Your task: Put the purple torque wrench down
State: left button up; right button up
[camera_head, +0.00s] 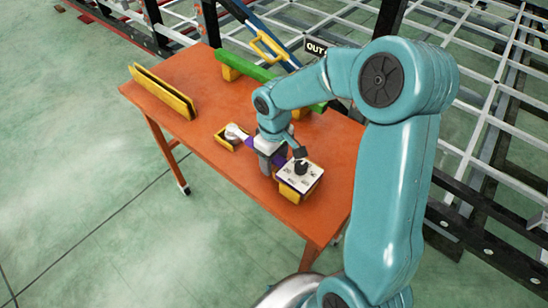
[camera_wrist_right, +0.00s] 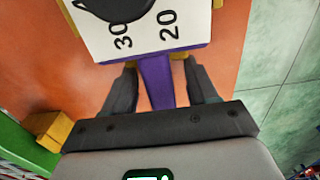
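The purple torque wrench shows in the head view as a white face plate (camera_head: 301,177) with numbers and a black knob, lying over a yellow block on the orange table. In the right wrist view its purple shaft (camera_wrist_right: 157,82) runs between my fingers from the white plate marked 30 and 20. My right gripper (camera_head: 275,158) is down at the shaft, behind the plate. In the wrist view its fingers (camera_wrist_right: 160,88) stand apart on both sides of the shaft, with a gap visible at the right finger. My left gripper is not in view.
A yellow block (camera_head: 291,193) is under the plate. Another yellow holder (camera_head: 223,142) with a white round part is to the left. The orange table (camera_head: 200,75) also bears a long yellow bracket (camera_head: 163,92) and a green bar (camera_head: 245,67). Chassis frames stand behind.

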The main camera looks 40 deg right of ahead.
jog(key=shift+f, duration=0.1)
notch_tip(320, 180, up, 16)
jog(key=p, duration=0.1)
jog(key=shift+s, duration=0.15)
dwell(0.7)
